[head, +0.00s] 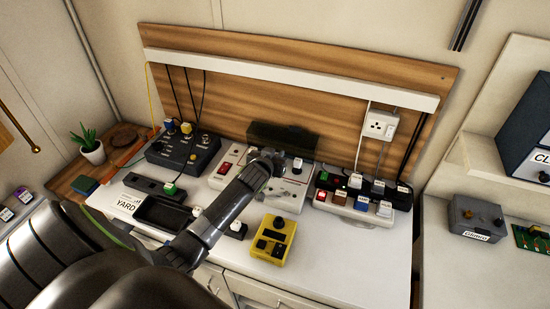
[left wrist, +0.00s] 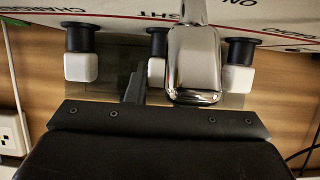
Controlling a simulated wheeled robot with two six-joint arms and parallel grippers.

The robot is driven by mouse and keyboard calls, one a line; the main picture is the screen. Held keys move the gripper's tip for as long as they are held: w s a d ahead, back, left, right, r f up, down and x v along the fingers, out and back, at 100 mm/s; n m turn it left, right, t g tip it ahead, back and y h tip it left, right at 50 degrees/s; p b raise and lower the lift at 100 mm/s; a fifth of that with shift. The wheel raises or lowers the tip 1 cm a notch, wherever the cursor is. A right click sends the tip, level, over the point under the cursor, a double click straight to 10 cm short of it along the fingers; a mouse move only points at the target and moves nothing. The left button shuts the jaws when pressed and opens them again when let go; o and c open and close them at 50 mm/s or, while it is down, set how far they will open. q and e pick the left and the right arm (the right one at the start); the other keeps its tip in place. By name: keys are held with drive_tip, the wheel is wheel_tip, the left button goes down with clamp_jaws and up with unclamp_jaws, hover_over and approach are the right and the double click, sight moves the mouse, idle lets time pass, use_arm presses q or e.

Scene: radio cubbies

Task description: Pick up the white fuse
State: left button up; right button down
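In the left wrist view several white blocks sit on black round posts along a white panel: one at the left (left wrist: 80,66), one in the middle (left wrist: 156,73), one at the right (left wrist: 238,78). I cannot tell which, if any, is the white fuse. A shiny chrome lever (left wrist: 193,65) hangs close in front of them. In the head view my left gripper (head: 270,160) is over the back of a white panel unit (head: 286,201). Its fingers are too dark and small to show whether they are open or hold anything. My right gripper is not in view.
A yellow box with black buttons (head: 273,240) stands at the front. A black tray (head: 163,214) and a dark control box (head: 183,149) are to the left. A power strip with coloured cubes (head: 350,205) is to the right. Cables hang from the white rail (head: 290,78).

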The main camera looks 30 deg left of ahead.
use_arm(q)
clamp_jaws()
wheel_tip(320, 180, up, 10)
drive_tip(key=shift+f, duration=0.2)
drive_tip(key=shift+f+b, duration=0.1)
drive_tip(key=shift+b, duration=0.25)
drive_tip(key=shift+f+b, duration=0.55)
drive_tip(key=shift+f, duration=0.5)
